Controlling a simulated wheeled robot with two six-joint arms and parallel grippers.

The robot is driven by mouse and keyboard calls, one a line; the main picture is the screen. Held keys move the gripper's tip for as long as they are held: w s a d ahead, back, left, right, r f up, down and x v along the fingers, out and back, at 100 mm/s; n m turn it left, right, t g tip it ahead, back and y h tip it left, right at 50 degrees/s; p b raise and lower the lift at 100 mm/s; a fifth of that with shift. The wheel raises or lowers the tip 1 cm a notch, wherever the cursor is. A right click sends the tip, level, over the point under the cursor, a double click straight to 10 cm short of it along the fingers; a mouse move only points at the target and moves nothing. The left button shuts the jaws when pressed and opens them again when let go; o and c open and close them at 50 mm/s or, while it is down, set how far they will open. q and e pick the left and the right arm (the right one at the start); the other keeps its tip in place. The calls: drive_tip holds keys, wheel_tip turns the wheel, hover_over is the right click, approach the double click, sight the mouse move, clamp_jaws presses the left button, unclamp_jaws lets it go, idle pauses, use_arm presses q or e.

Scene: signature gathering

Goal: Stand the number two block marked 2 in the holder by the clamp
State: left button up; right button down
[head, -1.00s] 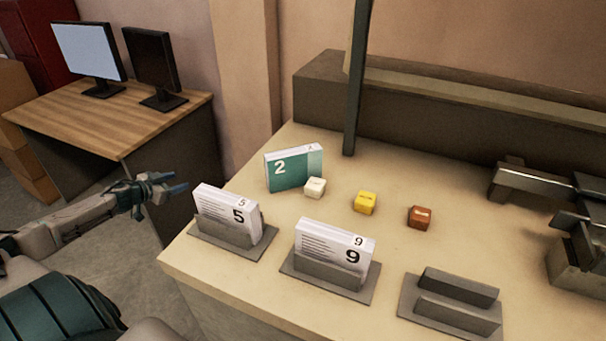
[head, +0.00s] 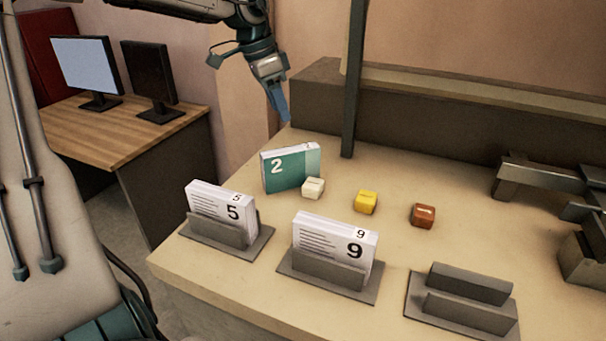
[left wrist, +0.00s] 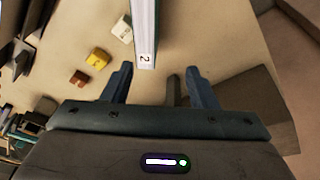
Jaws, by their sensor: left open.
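The number two block (head: 287,171), teal and white with a 2 on its front, stands upright on the table towards the back left. In the left wrist view its top edge (left wrist: 144,35), with a small 2, shows just beyond and between my fingers. My left gripper (head: 281,108) is open and empty, pointing down above and behind the block. An empty grey holder (head: 463,301) is at the front right, nearest the metal clamp (head: 545,190) on the right. My right gripper is not in view.
Blocks marked 5 (head: 220,207) and 9 (head: 335,240) stand in holders along the front. White (head: 313,188), yellow (head: 366,201) and brown (head: 423,215) cubes lie mid-table, the white one close to the 2 block. A dark post (head: 353,90) rises at the back.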

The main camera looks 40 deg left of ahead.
sight(290, 150)
use_arm(q)
drive_tip(key=d, duration=0.1)
drive_tip(key=s+d+y, duration=0.1)
drive_tip(key=g, duration=0.1)
drive_tip(key=shift+s+d, duration=0.25)
drive_tip(key=shift+d, duration=0.15)
drive_tip(key=f, duration=0.3)
drive_tip(key=f+p, duration=0.1)
drive_tip(key=f, duration=0.1)
drive_tip(key=shift+w+f, duration=0.1)
drive_tip(key=shift+w, duration=0.25)
drive_tip(key=shift+d+f+p, duration=0.15)
drive_tip(key=shift+f+p, duration=0.4)
drive_tip(key=f, duration=0.1)
drive_tip(key=f+p, duration=0.1)
drive_tip(key=f, duration=0.1)
drive_tip(key=shift+w+d+f, duration=0.1)
drive_tip(key=shift+w+f, duration=0.1)
drive_tip(key=shift+w, duration=0.05)
drive_tip(key=shift+w+f, duration=0.1)
drive_tip(key=shift+f, duration=0.25)
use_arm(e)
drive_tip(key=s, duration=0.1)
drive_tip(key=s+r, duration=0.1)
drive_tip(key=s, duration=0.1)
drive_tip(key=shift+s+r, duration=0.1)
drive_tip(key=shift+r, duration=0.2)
use_arm(q)
clamp_jaws()
